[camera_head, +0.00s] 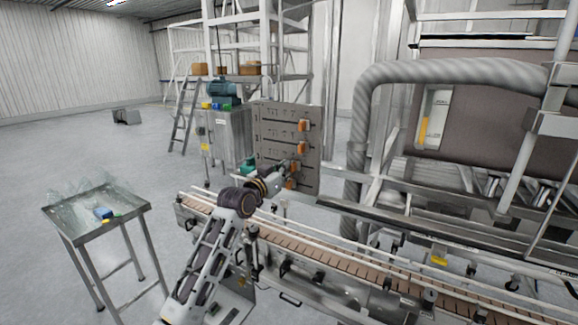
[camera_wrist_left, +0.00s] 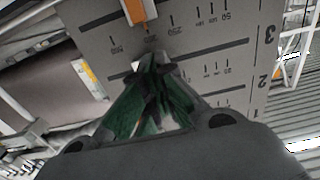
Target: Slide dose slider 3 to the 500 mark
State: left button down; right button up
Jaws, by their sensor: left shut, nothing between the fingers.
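The grey dose panel (camera_head: 263,150) carries several rows of scales with orange slider knobs. In the left wrist view the panel (camera_wrist_left: 225,65) appears upside down, with rows labelled 3, 2 and 1 from top to bottom. An orange knob (camera_wrist_left: 138,10), seemingly dose slider 3, is cut off by the top edge. Contact cannot be told.
Another orange knob (camera_head: 303,125) sits on the panel's top row. A conveyor (camera_head: 330,252) with white rails runs in front of the panel. A thick grey hose (camera_head: 358,140) stands to its right. A small steel table (camera_head: 75,222) stands at left, with open floor around it.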

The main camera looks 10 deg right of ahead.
pick_arm(q)
jog(key=shift+s+d, duration=0.35)
jog(key=shift+d, duration=0.1)
dwell(0.3)
jog(key=shift+s+d+p, duration=0.45)
jog(key=shift+d+p, duration=0.1)
jog(key=shift+d, duration=0.05)
dwell(0.3)
jog(key=shift+w+a, duration=0.5)
jog(key=shift+a, duration=0.15)
dwell(0.4)
jog(key=p+v, duration=0.2)
jog(key=v, duration=0.6)
dwell(0.9)
dwell(0.3)
